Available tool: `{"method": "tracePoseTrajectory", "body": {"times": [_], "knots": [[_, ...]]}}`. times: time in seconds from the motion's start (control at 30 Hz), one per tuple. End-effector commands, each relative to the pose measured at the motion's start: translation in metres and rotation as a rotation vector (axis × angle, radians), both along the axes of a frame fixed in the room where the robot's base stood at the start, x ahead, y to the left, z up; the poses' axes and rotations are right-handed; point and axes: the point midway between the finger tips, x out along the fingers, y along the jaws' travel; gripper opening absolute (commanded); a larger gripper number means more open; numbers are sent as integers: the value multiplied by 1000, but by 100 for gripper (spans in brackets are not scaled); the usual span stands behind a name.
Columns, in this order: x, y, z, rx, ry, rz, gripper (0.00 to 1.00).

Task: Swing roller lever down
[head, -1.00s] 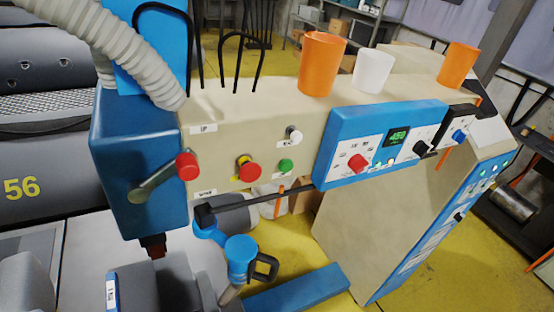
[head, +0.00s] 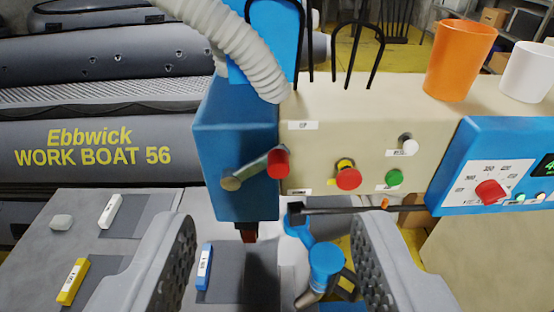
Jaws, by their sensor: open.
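The roller lever (head: 252,170) is a grey metal arm with a red knob (head: 278,163) at its right end. It pivots on the front of the blue machine head (head: 237,130) and tilts up to the right. A small white label (head: 303,125) is above the knob, and another (head: 299,191) is below it. My gripper (head: 275,255) shows at the bottom of the view with its two grey fingers wide apart. It is open and empty between the fingers, below and nearer than the lever, not touching it.
A red button (head: 348,178), a green button (head: 394,178) and a white knob (head: 408,145) sit right of the lever. A black bar (head: 350,210) runs below them. A ribbed hose (head: 235,45) hangs above. Orange (head: 460,60) and white (head: 527,72) cups stand on top.

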Motion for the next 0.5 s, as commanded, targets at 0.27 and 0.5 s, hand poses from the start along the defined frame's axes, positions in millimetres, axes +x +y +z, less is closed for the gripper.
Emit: {"method": "tracePoseTrajectory", "body": {"times": [0.27, 0.5], "knots": [[64, -3, -71, 109, -71, -15, 48], [92, -3, -134, 213, -154, -25, 48]]}}
